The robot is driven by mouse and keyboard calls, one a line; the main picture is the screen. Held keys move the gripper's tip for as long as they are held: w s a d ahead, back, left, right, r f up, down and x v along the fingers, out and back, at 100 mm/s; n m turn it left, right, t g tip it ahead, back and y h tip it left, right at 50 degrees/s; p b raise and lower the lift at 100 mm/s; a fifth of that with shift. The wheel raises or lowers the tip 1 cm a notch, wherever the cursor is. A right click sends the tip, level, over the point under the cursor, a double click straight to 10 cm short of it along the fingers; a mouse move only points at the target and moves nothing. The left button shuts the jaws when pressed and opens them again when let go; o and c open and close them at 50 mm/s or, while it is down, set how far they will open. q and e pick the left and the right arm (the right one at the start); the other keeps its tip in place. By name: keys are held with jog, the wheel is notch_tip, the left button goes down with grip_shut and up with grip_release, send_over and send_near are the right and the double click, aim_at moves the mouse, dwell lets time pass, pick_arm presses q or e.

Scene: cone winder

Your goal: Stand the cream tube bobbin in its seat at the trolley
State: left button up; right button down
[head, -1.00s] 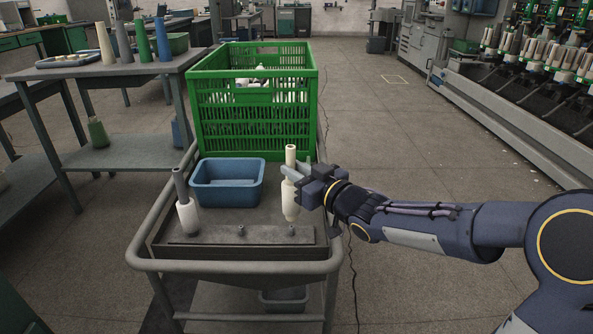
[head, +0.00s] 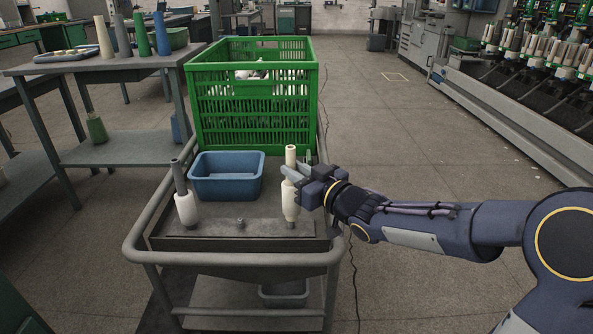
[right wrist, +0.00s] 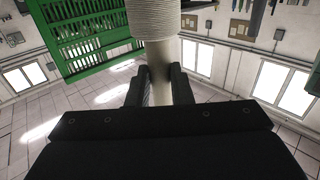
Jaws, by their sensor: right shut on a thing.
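The cream tube bobbin (head: 290,200), a cream tube with white yarn wound on it, is upright at the trolley's front right. My right gripper (head: 297,176) is shut on its tube from the right; the right wrist view shows both fingers (right wrist: 160,88) on either side of the cream tube, with the wound yarn (right wrist: 152,18) beyond. The bobbin's lower end meets the right peg's place on the grey seat bar (head: 262,228) and hides that peg. I cannot tell whether it rests fully down. My left gripper is not in view.
A grey-tube bobbin (head: 185,205) stands at the bar's left. The middle peg (head: 240,223) is bare. A blue bin (head: 227,182) and a tall green crate (head: 252,110) stand behind on the trolley (head: 160,258). Floor to the right is clear.

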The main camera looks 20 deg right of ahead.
jog(key=shift+f+b, duration=0.75)
jog(key=shift+f, duration=0.15)
jog(key=c, duration=1.2)
grip_release()
jog(key=p+v, duration=0.2)
jog(key=v, duration=0.6)
jog(key=shift+p, duration=0.3)
jog(key=shift+r, duration=0.1)
